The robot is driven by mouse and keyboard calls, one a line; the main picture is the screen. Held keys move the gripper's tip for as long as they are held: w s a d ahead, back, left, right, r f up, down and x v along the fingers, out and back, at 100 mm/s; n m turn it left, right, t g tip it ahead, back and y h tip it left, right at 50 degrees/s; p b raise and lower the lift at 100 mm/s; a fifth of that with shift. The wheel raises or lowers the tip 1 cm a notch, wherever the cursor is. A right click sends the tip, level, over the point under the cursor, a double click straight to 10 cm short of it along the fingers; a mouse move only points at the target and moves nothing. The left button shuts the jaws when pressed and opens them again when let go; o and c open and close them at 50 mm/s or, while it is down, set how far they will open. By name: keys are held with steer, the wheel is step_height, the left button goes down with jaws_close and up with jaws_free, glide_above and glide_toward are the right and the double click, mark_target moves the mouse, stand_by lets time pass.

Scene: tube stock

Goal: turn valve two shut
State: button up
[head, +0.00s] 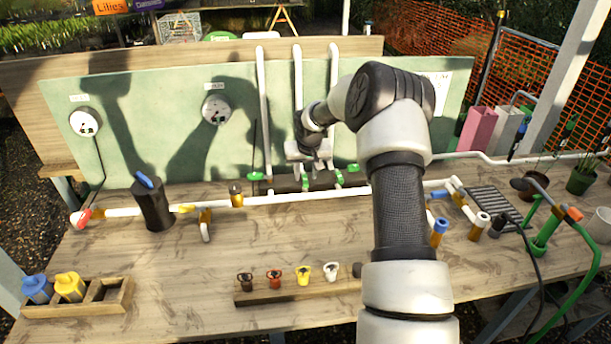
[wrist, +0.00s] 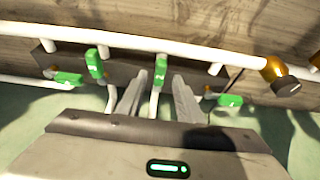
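Several green valve handles sit on the dark manifold (head: 288,184). The one between my fingers in the wrist view (wrist: 160,69) also shows in the head view (head: 305,182); it lies along its pipe. A neighbouring handle (wrist: 95,64) points much the same way. The outer handles (wrist: 68,78) and (wrist: 230,100) lie across their pipes. Any numbers are too small to read, so I cannot tell which is valve two. My gripper (wrist: 160,78) is open, its fingers apart on either side of that handle. Contact is not visible. In the head view my arm partly hides the gripper.
A long white pipe (head: 265,200) runs in front of the manifold. White risers (head: 262,110) climb the green board (head: 150,100) behind. A dark canister (head: 152,205) stands left on the pipe. Small coloured knobs on a wooden strip (head: 320,290) are at the front. Bare table lies between.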

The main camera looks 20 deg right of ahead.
mark_target(305, 178)
steer(key=shift+x, duration=1.15)
jaws_close()
